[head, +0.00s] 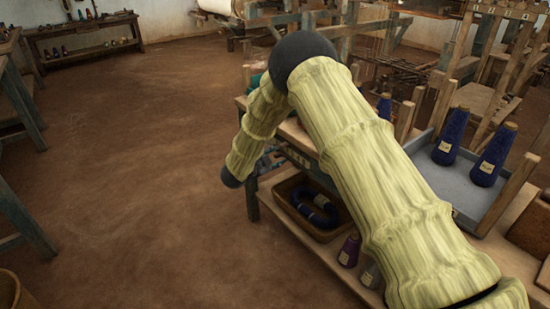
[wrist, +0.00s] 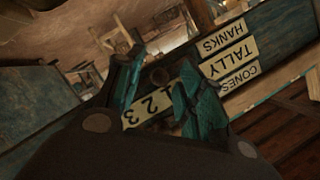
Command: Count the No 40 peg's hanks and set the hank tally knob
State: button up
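In the wrist view, labels HANKS (wrist: 222,38), TALLY (wrist: 228,61) and CONES (wrist: 238,78) show upside down on a wooden face. A pale number strip (wrist: 148,110) with 2 and 3 readable lies between and behind my fingers. A small dark round shape (wrist: 160,76), perhaps a knob, shows in the finger gap; its setting cannot be read. My gripper (wrist: 163,70) is open, its teal fingers apart, close to the strip. Contact cannot be told. In the head view, my arm mostly hides the gripper at the bench end. I cannot identify the No 40 peg.
In the head view, a basket (head: 280,190) holding a dark blue hank (head: 318,211) sits on the bench's lower shelf. A grey tray (head: 466,190) holds blue cones (head: 492,157). Loom frames stand behind. The earthen floor at left is clear.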

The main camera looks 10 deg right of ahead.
jog(key=v, duration=1.2)
jog(key=s+d+f+n+y, duration=0.2)
jog(key=s+f+n, duration=0.2)
jog(key=s+f, duration=0.25)
jog(key=s+d+f+n+g+y, duration=0.1)
jog(key=s+d+f+n+y, duration=0.3)
jog(key=f, duration=0.4)
jog(key=s+d+f+n+y, duration=0.1)
jog(key=s+f+n, duration=0.2)
jog(key=s+f, duration=0.45)
jog(key=s+d+f+n+g+y, duration=0.2)
jog(key=s+f+n+g, duration=0.3)
jog(key=s, duration=0.8)
jog(key=s+d+f+n+g+y, duration=0.2)
jog(key=s+n+g, duration=0.15)
jog(key=s, duration=2.05)
notch_tip(320, 180, up, 15)
jog(key=p, duration=1.5)
jog(key=shift+w, duration=0.3)
jog(key=shift+a+m, duration=0.1)
jog(key=shift+m, duration=0.15)
